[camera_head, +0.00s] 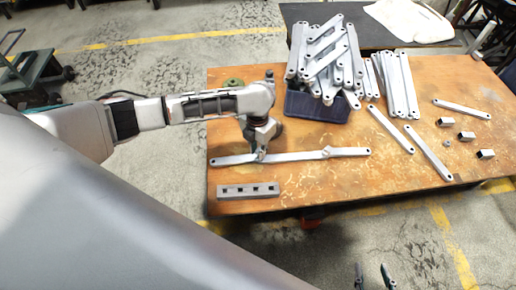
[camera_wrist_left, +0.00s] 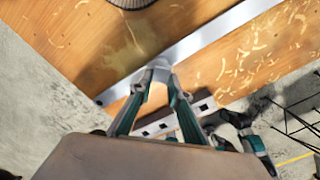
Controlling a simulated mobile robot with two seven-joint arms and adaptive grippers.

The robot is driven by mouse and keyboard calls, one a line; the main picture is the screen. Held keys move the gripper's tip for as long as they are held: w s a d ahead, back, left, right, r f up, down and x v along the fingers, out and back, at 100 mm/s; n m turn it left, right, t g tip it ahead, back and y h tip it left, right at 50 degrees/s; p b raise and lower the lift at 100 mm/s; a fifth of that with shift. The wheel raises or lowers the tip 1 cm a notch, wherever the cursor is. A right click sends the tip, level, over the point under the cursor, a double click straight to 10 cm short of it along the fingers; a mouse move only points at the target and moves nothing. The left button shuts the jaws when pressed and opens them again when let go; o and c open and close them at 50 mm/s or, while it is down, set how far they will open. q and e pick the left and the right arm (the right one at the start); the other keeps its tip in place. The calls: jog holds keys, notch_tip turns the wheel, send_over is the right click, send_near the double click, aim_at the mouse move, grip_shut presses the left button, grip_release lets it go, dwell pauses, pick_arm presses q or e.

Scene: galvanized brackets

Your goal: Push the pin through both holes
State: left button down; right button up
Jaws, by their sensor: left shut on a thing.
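A long flat galvanized bar (camera_head: 295,156) lies across the front of the wooden table, with a hole near each end. It may be two overlapped bars. A small raised lump (camera_head: 327,152) sits on its right part; I cannot tell whether it is the pin. My left gripper (camera_head: 260,155) points down and is shut on the bar, left of its middle. In the left wrist view its fingertips (camera_wrist_left: 157,76) meet at the bar (camera_wrist_left: 205,45) and hide the grip. My right gripper (camera_head: 374,276) shows only two separated fingertips at the bottom edge, off the table.
A grey block with square holes (camera_head: 231,192) lies in front of the bar. A dark bin (camera_head: 318,107) heaped with bars stands behind. Loose bars (camera_head: 428,152) and small metal pieces (camera_head: 466,135) lie to the right. A green ring-like object (camera_head: 232,83) is at the back left.

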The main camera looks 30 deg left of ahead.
pick_arm(q)
jog(key=shift+f+b, duration=0.35)
jog(key=shift+f, duration=0.7)
jog(key=c, duration=1.8)
grip_release()
jog(key=shift+r, duration=0.1)
notch_tip(320, 180, up, 12)
jog(key=shift+f, duration=0.1)
